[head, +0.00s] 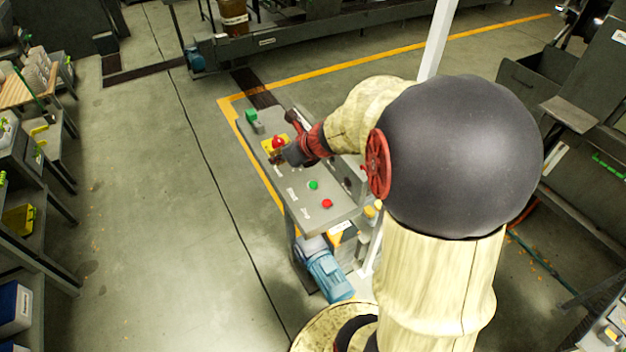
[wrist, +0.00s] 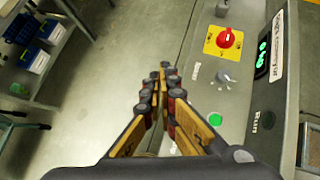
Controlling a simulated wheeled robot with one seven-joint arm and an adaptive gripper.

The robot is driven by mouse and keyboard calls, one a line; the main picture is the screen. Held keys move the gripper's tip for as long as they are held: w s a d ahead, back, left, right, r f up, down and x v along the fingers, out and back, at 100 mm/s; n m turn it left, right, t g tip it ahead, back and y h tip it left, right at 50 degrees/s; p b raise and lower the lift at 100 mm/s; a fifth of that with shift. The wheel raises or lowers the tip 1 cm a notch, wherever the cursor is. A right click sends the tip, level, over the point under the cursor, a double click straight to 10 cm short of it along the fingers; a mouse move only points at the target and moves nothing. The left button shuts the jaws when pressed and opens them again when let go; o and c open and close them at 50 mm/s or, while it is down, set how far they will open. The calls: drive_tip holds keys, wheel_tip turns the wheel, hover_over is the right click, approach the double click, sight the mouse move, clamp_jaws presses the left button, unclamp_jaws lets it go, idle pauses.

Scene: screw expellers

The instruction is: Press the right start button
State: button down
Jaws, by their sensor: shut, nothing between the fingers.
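A green button (head: 313,185) sits on the grey control panel (head: 335,215), with a red button (head: 327,203) beside it toward the front edge. White labels lie to their left, too small to read. In the wrist view a green button (wrist: 215,119) shows at the right of the fingers; I cannot tell whether it is the same one. My gripper (head: 281,158) is over the panel near the red knob (head: 278,142). In the wrist view my gripper (wrist: 164,68) is shut and empty, its fingertips together and apart from the green button. My wrist hides part of the panel.
The red knob (wrist: 230,40) stands on a yellow plate, with a grey selector (wrist: 226,78) below it. A green-lit display (wrist: 263,50) is at the right. A blue motor (head: 328,275) sits below the panel. The floor left of the panel is clear.

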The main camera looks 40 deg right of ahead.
sight(315, 183)
drive_tip(key=s+d+f+m+h, duration=0.1)
drive_tip(key=d+f+m, duration=0.2)
drive_tip(key=d+m, duration=0.2)
drive_tip(key=d+f+m+h+p, duration=0.1)
drive_tip(key=d+f+m, duration=0.2)
drive_tip(key=d+m, duration=0.3)
drive_tip(key=shift+s+d+f+m+h, duration=0.3)
drive_tip(key=shift+s+d+f, duration=0.1)
drive_tip(key=shift+d, duration=0.8)
drive_tip(key=shift+f, duration=0.15)
wheel_tip(315, 183, down, 8)
drive_tip(key=b, duration=0.8)
drive_tip(key=shift+f, duration=0.25)
drive_tip(key=shift+f+b, duration=0.4)
drive_tip(key=shift+f+b, duration=0.35)
drive_tip(key=shift+f, duration=0.1)
idle(0.4)
drive_tip(key=shift+r+p, duration=0.85)
drive_tip(key=shift+r, duration=0.05)
